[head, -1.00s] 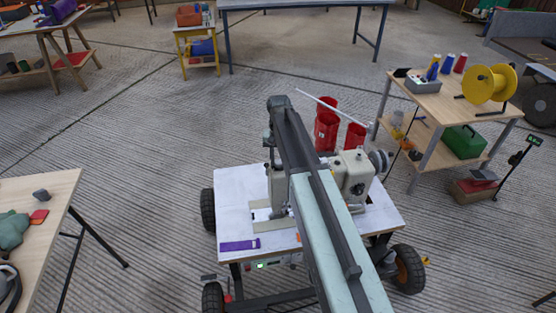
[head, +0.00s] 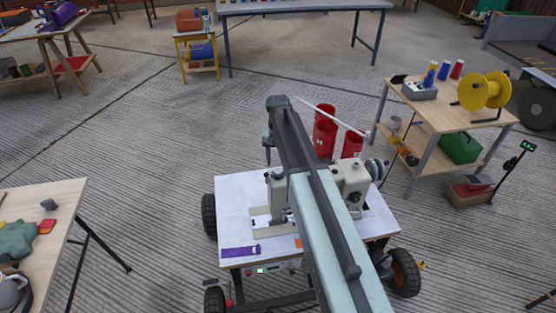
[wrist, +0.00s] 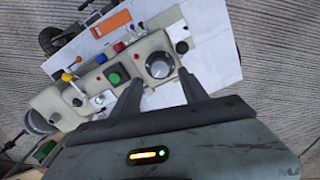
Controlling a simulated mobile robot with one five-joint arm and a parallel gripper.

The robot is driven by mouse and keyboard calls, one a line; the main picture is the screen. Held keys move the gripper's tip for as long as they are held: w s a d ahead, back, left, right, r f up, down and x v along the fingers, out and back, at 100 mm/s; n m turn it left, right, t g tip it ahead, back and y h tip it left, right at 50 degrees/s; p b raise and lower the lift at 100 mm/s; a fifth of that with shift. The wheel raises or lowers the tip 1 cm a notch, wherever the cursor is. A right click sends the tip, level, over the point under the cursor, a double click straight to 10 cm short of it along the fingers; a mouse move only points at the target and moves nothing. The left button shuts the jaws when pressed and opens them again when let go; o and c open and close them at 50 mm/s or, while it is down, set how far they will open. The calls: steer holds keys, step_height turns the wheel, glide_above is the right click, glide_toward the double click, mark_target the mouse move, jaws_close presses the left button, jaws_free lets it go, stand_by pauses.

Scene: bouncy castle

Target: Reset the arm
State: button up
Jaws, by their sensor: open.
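My gripper (wrist: 160,88) is open in the wrist view, its two dark fingers apart with nothing between them. It is over the cream sewing machine (wrist: 125,72), which has a green button, a large dark knob and coloured caps. In the head view my arm reaches forward over the same machine (head: 352,182) and hides part of it. The machine stands on a white-topped wheeled cart (head: 235,205). I cannot tell how high the fingers are above the machine.
A purple strip (head: 240,251) lies on the cart's front edge. An orange piece (wrist: 111,24) lies on the white top. Red bins (head: 325,135) stand behind the cart. A wooden table (head: 440,108) with a yellow spool (head: 483,90) stands right. Open concrete floor (head: 130,150) lies left.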

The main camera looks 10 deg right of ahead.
steer(key=shift+r+p, duration=0.55)
steer(key=shift+r, duration=0.7)
steer(key=shift+r+p, duration=0.3)
steer(key=s+r+n+p, duration=0.2)
steer(key=s+n, duration=0.1)
steer(key=s, duration=1.7)
steer(key=shift+s, duration=0.3)
